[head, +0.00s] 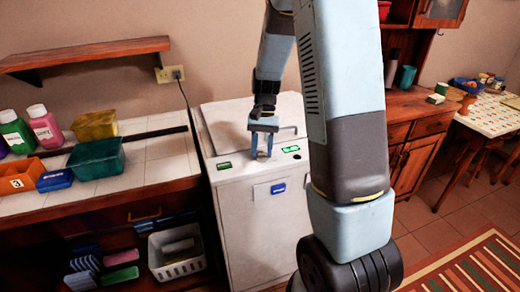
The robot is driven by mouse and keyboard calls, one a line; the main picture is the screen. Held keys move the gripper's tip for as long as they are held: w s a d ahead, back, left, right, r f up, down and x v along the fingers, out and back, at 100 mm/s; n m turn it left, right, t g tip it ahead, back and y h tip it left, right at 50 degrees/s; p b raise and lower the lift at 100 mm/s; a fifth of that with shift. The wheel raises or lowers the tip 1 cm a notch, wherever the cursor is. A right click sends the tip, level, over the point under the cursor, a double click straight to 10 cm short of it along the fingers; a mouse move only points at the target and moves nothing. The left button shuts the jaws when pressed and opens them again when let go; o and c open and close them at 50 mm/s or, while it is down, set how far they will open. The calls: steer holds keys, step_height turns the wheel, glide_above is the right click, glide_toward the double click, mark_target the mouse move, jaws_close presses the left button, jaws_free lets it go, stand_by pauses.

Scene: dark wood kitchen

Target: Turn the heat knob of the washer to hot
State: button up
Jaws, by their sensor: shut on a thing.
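The washer (240,200) is a white box-shaped machine with a lid on top and a control strip along its top front edge. My gripper (262,156) points down onto the middle of that strip. Its two blue fingers are shut around a small knob, which is mostly hidden between them. I cannot read its setting or any label. A green display (224,165) is left of the gripper, and another green display (291,149) is on the right. A small dark round control (297,157) sits by the right display.
A tiled counter on the left holds bottles, an orange box (28,174), a blue box (55,180) and a teal box (97,158). A white basket (176,252) sits below. A wall shelf (85,54) hangs above. My arm hides the washer's right side.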

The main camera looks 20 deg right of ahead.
steer(key=shift+m, duration=0.3)
stand_by(0.5)
steer(key=o, duration=1)
steer(key=shift+r, duration=0.1)
steer(key=v, duration=1.3)
steer(key=shift+w+d+r, duration=0.1)
steer(key=shift+d+r, duration=0.05)
steer(key=shift+r, duration=0.1)
steer(key=s+a+r+n+t, duration=0.1)
steer(key=s+r+n+t, duration=0.1)
steer(key=s, duration=0.6)
steer(key=s+a+r+n+t+h, duration=0.1)
steer(key=s+r+t, duration=0.3)
steer(key=s, duration=0.4)
steer(key=s+a+r+n+t+h, duration=0.1)
steer(key=s+r+n+t, duration=0.2)
steer(key=s, duration=0.6)
steer(key=shift+a+r+t, duration=0.3)
steer(key=shift+a+r, duration=0.05)
steer(key=shift+r, duration=0.4)
